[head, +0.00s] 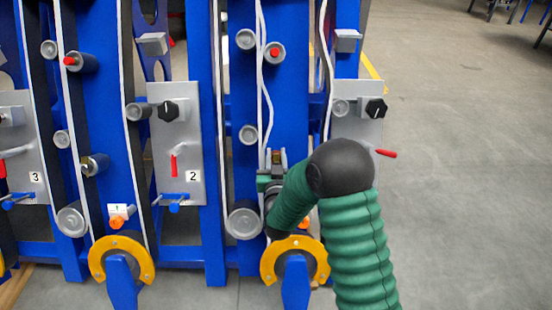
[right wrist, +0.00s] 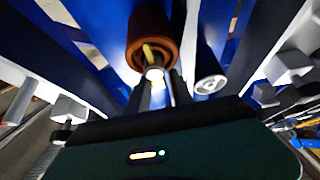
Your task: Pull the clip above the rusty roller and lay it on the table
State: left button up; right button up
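The rusty roller (right wrist: 140,32) is a brown-orange cylinder at the top middle of the right wrist view, its end facing the camera. A small yellow piece (right wrist: 148,50), which may be the clip, lies across its end face by a pale shaft tip (right wrist: 154,73). My right gripper (right wrist: 160,92) points at the roller, with its two dark fingers apart and a gap between them. The shaft tip shows just beyond the gap; I cannot tell contact. In the head view my right gripper (head: 277,160) is at the blue frame and mostly covers the roller. My left gripper and the table are out of view.
Blue uprights (head: 213,150) carry several grey rollers and white belts. Grey plates with black knobs (head: 168,111) and red levers (head: 174,165) stand to both sides of my gripper. Yellow rings (head: 121,259) sit low in front. Bare floor (head: 460,180) is free at right.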

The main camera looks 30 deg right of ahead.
grip_shut()
jog(key=shift+w+d+r+p, duration=0.3)
jog(key=shift+w+r+p, duration=0.2)
jog(key=shift+r+p, duration=0.45)
jog(key=shift+w+d+r+p, duration=0.3)
jog(key=shift+w+r+p, duration=0.3)
jog(key=shift+r, duration=0.5)
jog(key=shift+w+d+r+p, duration=0.3)
jog(key=shift+w+r+p, duration=0.1)
jog(key=shift+r+p, duration=0.6)
jog(key=shift+s+f, duration=0.1)
